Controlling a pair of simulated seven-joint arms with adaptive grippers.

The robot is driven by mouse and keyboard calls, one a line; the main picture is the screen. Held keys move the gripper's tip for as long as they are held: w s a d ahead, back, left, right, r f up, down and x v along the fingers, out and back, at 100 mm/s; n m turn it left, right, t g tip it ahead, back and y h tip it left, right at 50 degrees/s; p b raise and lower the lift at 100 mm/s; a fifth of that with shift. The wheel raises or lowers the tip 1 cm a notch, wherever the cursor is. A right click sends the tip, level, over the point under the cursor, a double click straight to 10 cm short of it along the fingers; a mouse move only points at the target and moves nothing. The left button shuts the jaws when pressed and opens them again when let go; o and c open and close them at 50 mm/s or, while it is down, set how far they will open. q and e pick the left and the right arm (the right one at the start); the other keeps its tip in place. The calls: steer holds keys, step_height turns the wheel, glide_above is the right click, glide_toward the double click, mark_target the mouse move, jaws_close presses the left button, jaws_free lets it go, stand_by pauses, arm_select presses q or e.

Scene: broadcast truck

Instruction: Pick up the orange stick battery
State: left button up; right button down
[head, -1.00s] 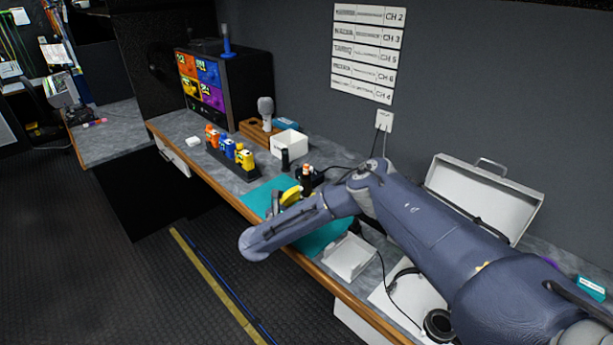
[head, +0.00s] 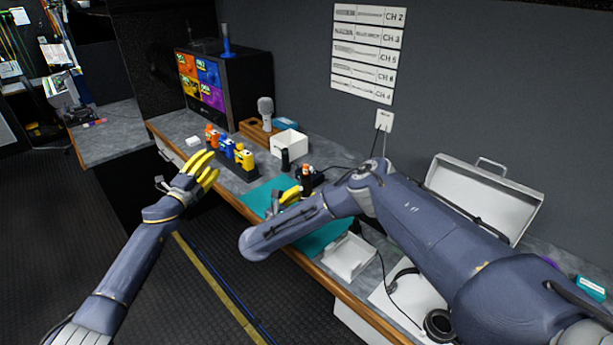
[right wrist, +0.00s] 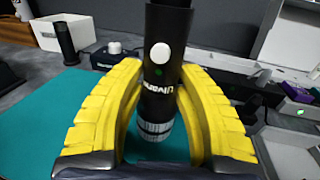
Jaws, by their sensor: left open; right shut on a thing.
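The orange stick battery (head: 211,135) stands at the left end of a dark rack, beside blue and yellow ones. My left gripper (head: 211,164) is open, with yellow fingers, in front of the rack and near its left part; no contact with the orange battery is visible. My right gripper (head: 293,196) is over the teal mat. In the right wrist view, my right gripper (right wrist: 155,95) is shut around an upright black cylinder (right wrist: 163,70) with a white button and a silver lower ring. Its top is cut off there.
The dark rack (head: 232,165) stands near the counter's front edge. A monitor (head: 245,85), a white box (head: 289,144) and a microphone (head: 265,108) stand behind it. The teal mat (head: 325,232), white tray (head: 349,257) and headphones (head: 438,324) lie to the right.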

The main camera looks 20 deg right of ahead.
arm_select(q)
steer(key=s+d+r+m+g+h, duration=0.2)
steer(key=s+d+r+m+g, duration=0.2)
steer(key=d+r+m, duration=0.3)
steer(key=s+d+r+m+g+h, duration=0.3)
steer(key=s+d+r+m+g, duration=0.15)
steer(key=r+m, duration=0.35)
steer(key=m+g+y, duration=0.4)
steer(key=m+g, duration=0.1)
steer(key=m, duration=0.6)
glide_toward(305, 165)
steer(key=shift+x, duration=5.2)
steer(key=shift+c, duration=0.4)
jaws_close()
